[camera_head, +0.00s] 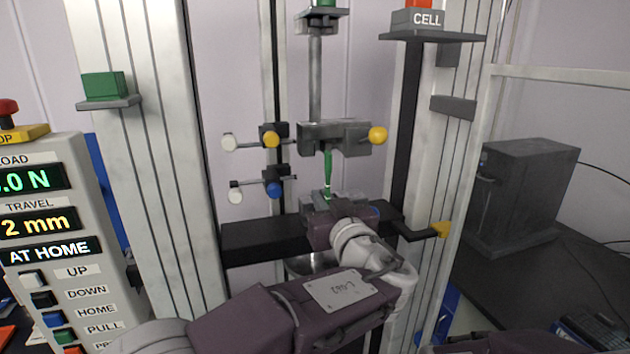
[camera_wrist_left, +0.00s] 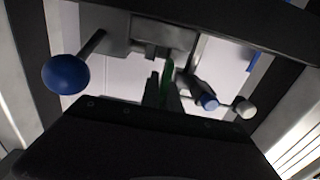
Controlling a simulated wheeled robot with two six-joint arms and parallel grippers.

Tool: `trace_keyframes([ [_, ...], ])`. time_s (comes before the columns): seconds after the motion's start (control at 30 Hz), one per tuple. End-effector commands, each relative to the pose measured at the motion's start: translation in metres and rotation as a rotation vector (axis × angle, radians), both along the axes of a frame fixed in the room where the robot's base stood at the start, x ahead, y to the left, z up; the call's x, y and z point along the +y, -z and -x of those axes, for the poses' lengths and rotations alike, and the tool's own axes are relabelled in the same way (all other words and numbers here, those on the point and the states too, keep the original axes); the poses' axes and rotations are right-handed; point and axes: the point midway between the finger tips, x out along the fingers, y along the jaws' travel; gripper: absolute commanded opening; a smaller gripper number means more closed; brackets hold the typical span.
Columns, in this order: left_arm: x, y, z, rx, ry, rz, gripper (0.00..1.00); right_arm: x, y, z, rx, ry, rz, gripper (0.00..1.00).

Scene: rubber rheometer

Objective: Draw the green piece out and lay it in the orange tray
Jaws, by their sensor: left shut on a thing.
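The green piece (camera_head: 328,165) is a thin upright strip below the dark upper grip (camera_head: 336,136), which has a yellow knob. Its lower end is at my left gripper (camera_head: 327,194), which hides most of the lower grip. In the left wrist view the green piece (camera_wrist_left: 167,76) stands at the fingertips of my left gripper (camera_wrist_left: 160,92), which is shut on it. I cannot tell whether the upper grip still touches the strip. The orange tray is not clearly seen. My right gripper is out of view.
Tall metal columns (camera_head: 150,150) flank the grips. Blue and white knobs (camera_head: 273,190) stick out left of the strip. A black crossbar (camera_head: 262,238) lies behind my wrist. A control panel (camera_head: 48,240) reading AT HOME stands at left, a dark box (camera_head: 525,195) at right.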

Motion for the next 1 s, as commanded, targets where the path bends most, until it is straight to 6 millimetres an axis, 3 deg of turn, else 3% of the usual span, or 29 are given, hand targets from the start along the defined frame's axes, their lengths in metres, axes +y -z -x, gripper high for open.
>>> trace_keyframes([
  [0.6,-0.013,0.001,0.042,0.0,0.0,0.001,0.0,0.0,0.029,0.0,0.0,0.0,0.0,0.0],
  [1.0,-0.012,-0.002,0.04,0.001,-0.002,-0.001,0.0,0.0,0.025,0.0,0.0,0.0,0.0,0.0],
])
